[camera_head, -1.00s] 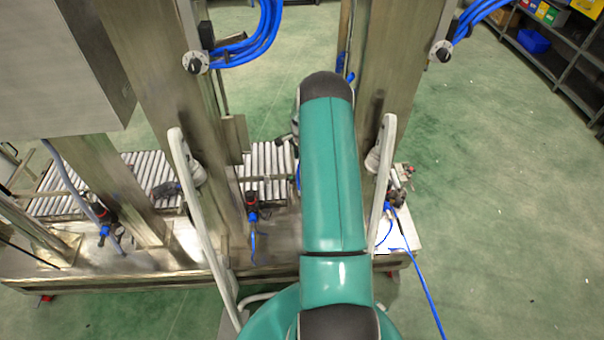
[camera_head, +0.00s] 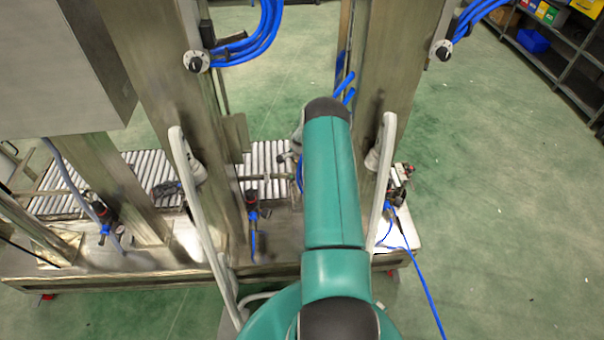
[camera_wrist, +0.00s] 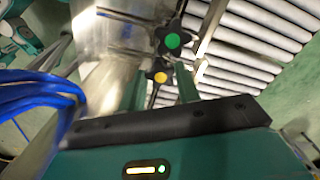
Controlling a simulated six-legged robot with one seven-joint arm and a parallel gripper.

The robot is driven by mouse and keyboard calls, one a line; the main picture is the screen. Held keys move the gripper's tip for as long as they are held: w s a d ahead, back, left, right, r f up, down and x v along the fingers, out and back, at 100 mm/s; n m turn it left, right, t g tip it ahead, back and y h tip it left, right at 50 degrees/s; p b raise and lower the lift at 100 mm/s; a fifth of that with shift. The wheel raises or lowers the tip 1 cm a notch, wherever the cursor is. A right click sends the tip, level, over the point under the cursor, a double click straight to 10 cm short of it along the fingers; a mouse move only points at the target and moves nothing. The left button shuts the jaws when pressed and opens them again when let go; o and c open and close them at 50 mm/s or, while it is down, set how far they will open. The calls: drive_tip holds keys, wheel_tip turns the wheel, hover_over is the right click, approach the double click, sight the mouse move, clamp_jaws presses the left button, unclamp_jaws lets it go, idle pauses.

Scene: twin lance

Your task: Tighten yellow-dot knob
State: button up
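The yellow-dot knob (camera_wrist: 160,77), a dark lobed knob with a yellow centre, shows in the wrist view just beyond my gripper. My gripper (camera_wrist: 159,85) has its two green fingers apart, one on each side of this knob. I cannot tell whether either finger touches it. A similar dark knob with a green dot (camera_wrist: 172,41) sits just above it in the picture. In the head view my own arm hides my gripper, and I cannot make out the yellow-dot knob there.
A roller conveyor (camera_wrist: 255,45) lies beyond the knobs at the right. Blue hoses (camera_wrist: 35,95) run close by my gripper's left side. In the head view, metal posts (camera_head: 160,90) and pale curved handles (camera_head: 200,220) stand near my arm.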

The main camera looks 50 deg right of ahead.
drive_tip(key=c, duration=0.3)
drive_tip(key=shift+c, duration=0.2)
drive_tip(key=shift+m, duration=0.4)
drive_tip(key=m, duration=0.5)
drive_tip(key=shift+w, duration=0.15)
drive_tip(key=m, duration=0.4)
drive_tip(key=shift+d+m, duration=0.1)
drive_tip(key=shift+m, duration=0.2)
drive_tip(key=shift+d+m, duration=0.1)
drive_tip(key=shift+m, duration=1.4)
drive_tip(key=o, duration=1)
